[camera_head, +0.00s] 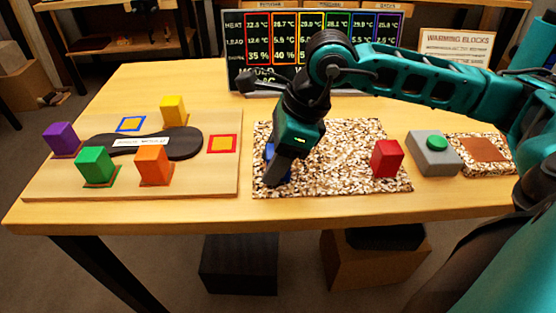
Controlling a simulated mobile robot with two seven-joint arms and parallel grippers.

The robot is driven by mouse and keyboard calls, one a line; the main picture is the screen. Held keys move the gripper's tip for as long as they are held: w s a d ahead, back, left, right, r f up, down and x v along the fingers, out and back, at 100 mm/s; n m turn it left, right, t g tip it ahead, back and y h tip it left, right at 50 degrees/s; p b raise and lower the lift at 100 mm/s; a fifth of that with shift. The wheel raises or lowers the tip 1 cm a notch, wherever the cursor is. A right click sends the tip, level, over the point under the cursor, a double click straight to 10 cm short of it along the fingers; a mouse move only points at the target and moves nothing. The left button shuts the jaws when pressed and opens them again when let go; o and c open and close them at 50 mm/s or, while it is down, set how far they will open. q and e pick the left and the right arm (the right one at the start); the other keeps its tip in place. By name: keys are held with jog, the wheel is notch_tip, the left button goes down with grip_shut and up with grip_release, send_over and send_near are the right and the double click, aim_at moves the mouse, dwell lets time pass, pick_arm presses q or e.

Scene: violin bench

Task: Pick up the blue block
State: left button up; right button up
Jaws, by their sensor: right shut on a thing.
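The blue block (269,151) stands at the left part of the speckled mat, mostly hidden behind the fingers of my right gripper (279,172). My right gripper points down and is shut on the blue block. I cannot tell whether the block touches the mat or is slightly above it. My right arm reaches in from the right over the table. My left gripper is not in view.
A red block (387,158) stands on the speckled mat (335,175). A grey box with a green button (436,143) is to its right. At left, a wooden board (210,180) holds purple, green, orange and yellow blocks around a dark violin-shaped form. A screen (255,35) stands behind.

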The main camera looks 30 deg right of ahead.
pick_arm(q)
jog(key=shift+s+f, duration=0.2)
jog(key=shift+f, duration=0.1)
pick_arm(e)
jog(key=shift+c, duration=1.3)
